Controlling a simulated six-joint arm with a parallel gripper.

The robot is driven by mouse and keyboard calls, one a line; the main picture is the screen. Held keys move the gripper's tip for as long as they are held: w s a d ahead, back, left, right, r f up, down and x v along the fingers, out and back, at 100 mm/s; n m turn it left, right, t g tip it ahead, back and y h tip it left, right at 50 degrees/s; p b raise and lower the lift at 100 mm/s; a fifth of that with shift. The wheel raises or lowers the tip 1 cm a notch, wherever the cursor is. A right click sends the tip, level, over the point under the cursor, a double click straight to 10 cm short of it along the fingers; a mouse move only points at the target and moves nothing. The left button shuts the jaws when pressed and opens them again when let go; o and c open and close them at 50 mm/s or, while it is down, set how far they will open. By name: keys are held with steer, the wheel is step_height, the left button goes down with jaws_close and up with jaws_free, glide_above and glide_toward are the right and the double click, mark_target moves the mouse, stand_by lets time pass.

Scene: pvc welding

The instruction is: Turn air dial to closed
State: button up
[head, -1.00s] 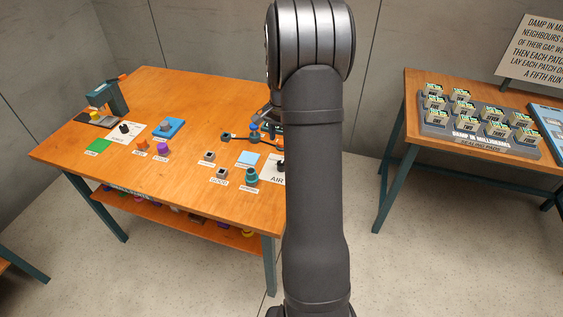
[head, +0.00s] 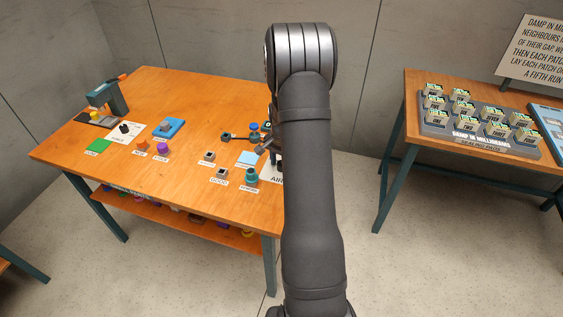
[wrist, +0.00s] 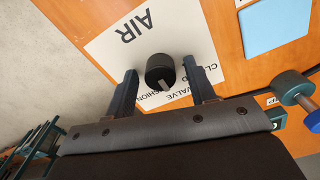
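The air dial (wrist: 160,71) is a black round knob with a light grey pointer mark, on a white card (wrist: 116,56) lettered "AIR" and "VALVE". In the wrist view it lies between the fingers of my gripper (wrist: 161,82), which is open, with a gap on each side of the knob. Part of the card's lettering is hidden behind the knob and fingers. In the head view, the white card (head: 275,178) shows only at its left edge, and my arm hides most of the dial. One gripper finger (head: 266,146) shows left of the arm.
A blue-ended cylinder (wrist: 297,92) is at the wrist view's right. The orange table's (head: 190,100) back middle is clear.

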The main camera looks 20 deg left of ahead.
steer(key=c, duration=0.9)
steer(key=shift+o, duration=0.2)
steer(key=shift+n, duration=0.3)
steer(key=n, duration=0.5)
steer(key=shift+n, duration=0.3)
steer(key=n, duration=0.5)
steer(key=shift+w+n, duration=0.1)
steer(key=shift+n, duration=0.2)
steer(key=o, duration=1)
